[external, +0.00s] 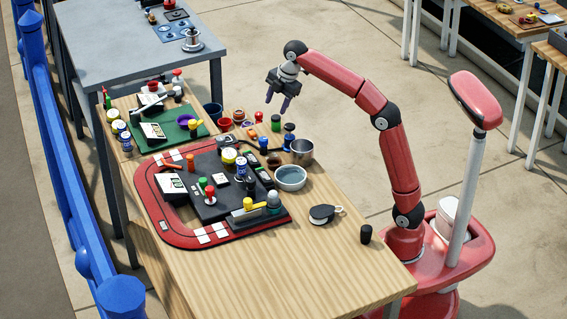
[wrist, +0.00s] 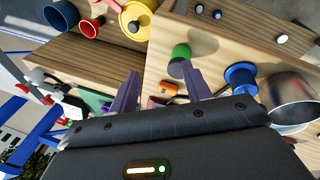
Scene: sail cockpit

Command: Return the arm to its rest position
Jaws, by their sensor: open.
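My red arm reaches out from its base at the right of the external view and bends over the far right part of the wooden table (external: 320,262). My gripper (external: 279,103) hangs in the air above the table's back edge, with its purple fingers pointing down. In the wrist view the two purple fingers (wrist: 160,90) stand apart with nothing held between them.
A red-bordered board (external: 155,220) with a dark console fills the table's left middle. A grey bowl (external: 290,178), a metal pot (external: 301,150), a black pulley-like block (external: 322,213) and a black cylinder (external: 366,234) stand nearer my base. The front of the table is bare.

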